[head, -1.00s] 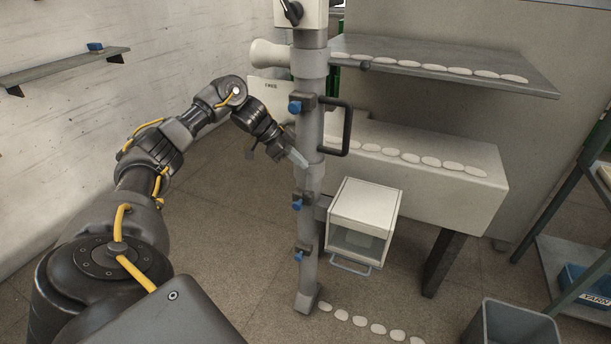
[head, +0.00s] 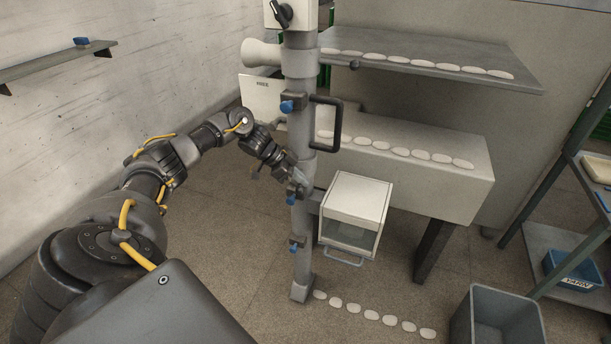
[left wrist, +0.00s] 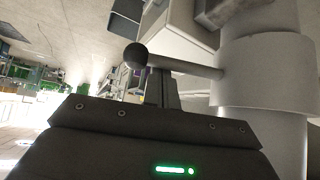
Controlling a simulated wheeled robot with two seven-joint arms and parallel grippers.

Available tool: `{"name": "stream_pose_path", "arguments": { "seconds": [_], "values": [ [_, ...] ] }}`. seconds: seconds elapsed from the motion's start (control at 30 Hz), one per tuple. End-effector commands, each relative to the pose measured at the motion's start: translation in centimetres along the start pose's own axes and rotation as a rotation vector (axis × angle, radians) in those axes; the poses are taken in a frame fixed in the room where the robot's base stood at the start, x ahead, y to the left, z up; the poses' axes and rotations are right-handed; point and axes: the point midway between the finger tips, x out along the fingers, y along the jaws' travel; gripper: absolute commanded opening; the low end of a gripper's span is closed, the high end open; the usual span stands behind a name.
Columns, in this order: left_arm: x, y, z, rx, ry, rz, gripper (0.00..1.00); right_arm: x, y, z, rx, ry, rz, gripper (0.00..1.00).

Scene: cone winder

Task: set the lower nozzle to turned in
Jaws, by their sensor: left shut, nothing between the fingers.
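The grey column (head: 300,150) stands in the middle of the head view. A short rod with a dark ball end (head: 350,65) points right from its upper collar. Lower, a short grey piece (head: 277,123) points left from the column, partly behind my arm. In the left wrist view a grey rod (left wrist: 190,67) with a black ball (left wrist: 137,55) sticks out from a collar. I cannot tell for sure which of these is the lower nozzle. My left gripper (head: 301,180) is shut and empty beside the column; in the left wrist view its fingertips (left wrist: 160,78) overlap the rod. Contact is unclear.
Clamps with blue knobs (head: 287,106) and a dark handle (head: 338,125) stick out from the column. A white box (head: 358,195) hangs at its right. Shelves with pale pieces (head: 480,175) are behind. A grey bin (head: 490,325) stands at lower right. Floor left is clear.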

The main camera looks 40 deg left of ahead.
Motion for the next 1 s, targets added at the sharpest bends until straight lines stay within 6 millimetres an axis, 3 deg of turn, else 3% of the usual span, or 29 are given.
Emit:
{"name": "stream_pose_path", "arguments": {
  "seconds": [0.33,0.6,1.0],
  "values": [
    [-0.4,0.0,0.2,-0.001,-0.001,-0.001,0.00,-0.3,0.2,0.0,-0.001,0.000,0.002,0.39],
    [-2.5,-0.4,2.6,-0.003,0.000,0.001,0.00,-1.3,0.3,-0.1,-0.001,0.000,0.004,0.39],
    [-2.3,-0.2,2.0,0.000,0.000,0.003,0.00,-1.8,0.4,-0.1,-0.001,0.000,0.004,0.39]
  ]
}}
